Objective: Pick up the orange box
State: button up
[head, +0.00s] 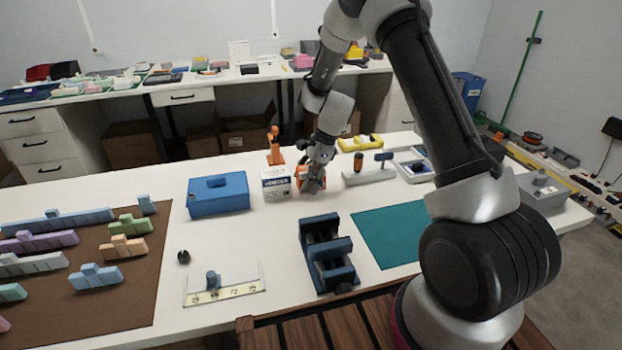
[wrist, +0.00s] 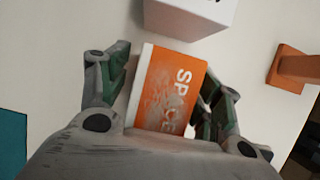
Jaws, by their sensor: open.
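The orange box (wrist: 172,90) stands on the white table and shows white "SPACE" lettering in the wrist view. My gripper (head: 312,186) is down at the box. In the wrist view, my gripper (wrist: 168,92) is open, with one finger on each side of the box. The left finger looks slightly apart from it; I cannot tell whether the right finger touches. The lower part of the box is hidden by the gripper body.
A white box (head: 276,185) stands close to the left of the orange box. An orange stand (head: 275,146) is behind. Table in front is partly clear.

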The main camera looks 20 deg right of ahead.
jog(key=c, duration=1.2)
jog(key=shift+o, duration=0.2)
notch_tip(320, 180, up, 10)
jog(key=shift+r, duration=0.1)
